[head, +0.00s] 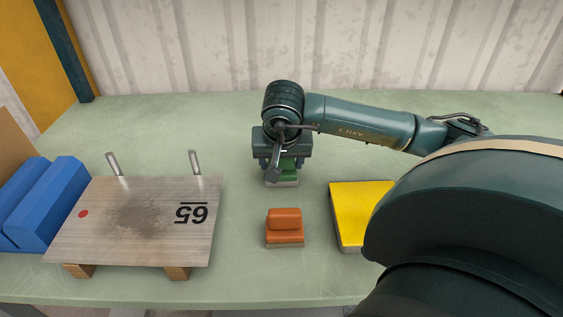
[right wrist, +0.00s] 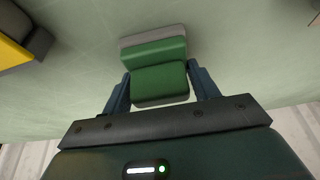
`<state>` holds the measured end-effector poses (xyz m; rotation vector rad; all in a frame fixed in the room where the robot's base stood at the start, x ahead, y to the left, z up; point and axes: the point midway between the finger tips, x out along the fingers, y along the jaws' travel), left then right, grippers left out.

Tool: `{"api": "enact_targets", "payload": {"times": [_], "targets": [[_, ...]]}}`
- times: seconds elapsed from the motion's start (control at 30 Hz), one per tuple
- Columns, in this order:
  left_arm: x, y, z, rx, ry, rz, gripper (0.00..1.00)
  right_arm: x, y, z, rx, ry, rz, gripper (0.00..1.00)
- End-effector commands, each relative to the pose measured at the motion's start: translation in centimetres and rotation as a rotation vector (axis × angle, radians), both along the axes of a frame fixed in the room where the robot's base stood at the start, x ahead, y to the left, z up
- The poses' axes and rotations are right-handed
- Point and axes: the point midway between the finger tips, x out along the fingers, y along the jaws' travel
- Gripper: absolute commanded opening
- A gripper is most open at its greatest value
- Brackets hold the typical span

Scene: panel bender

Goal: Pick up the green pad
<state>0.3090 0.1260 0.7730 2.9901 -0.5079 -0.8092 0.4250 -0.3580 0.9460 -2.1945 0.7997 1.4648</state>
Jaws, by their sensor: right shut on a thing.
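The green pad (head: 288,168) has a grey base and stands on the pale green table, behind the orange pad. My right gripper (head: 282,165) is above it with its fingers down on either side. In the right wrist view the green pad (right wrist: 158,72) sits between the two dark fingers of the gripper (right wrist: 160,90), which is shut on its upper block. In the head view the gripper hides much of the pad. I cannot tell whether its base touches the table. My left gripper is not in view.
An orange pad (head: 284,226) stands in front of the green pad. A yellow block (head: 356,210) is to the right, partly behind my arm. A metal plate marked 65 (head: 150,235) and blue blocks (head: 45,205) are at the left. The table's back (head: 200,115) is clear.

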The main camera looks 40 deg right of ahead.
Motion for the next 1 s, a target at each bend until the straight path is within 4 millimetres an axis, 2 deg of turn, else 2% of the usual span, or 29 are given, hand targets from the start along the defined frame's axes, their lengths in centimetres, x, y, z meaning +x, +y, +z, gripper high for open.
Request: {"api": "enact_targets", "payload": {"times": [0.1, 0.37, 0.47, 0.8, 1.0], "targets": [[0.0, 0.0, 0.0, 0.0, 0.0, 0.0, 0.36, 0.0, 0.0, 0.0, 0.0, 0.0, 0.0, 0.36], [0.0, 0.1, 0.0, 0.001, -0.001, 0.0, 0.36, 0.1, 0.0, 0.5, 0.0, -0.003, 0.0, 0.36], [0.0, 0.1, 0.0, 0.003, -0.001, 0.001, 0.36, 0.1, 0.0, 1.8, -0.001, -0.006, 0.0, 0.36], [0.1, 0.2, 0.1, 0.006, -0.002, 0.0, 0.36, 0.1, 0.0, 8.4, -0.001, -0.004, 0.0, 0.36], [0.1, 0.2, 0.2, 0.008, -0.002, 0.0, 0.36, 0.0, 0.0, 9.9, 0.0, 0.0, 0.001, 0.36]]}}
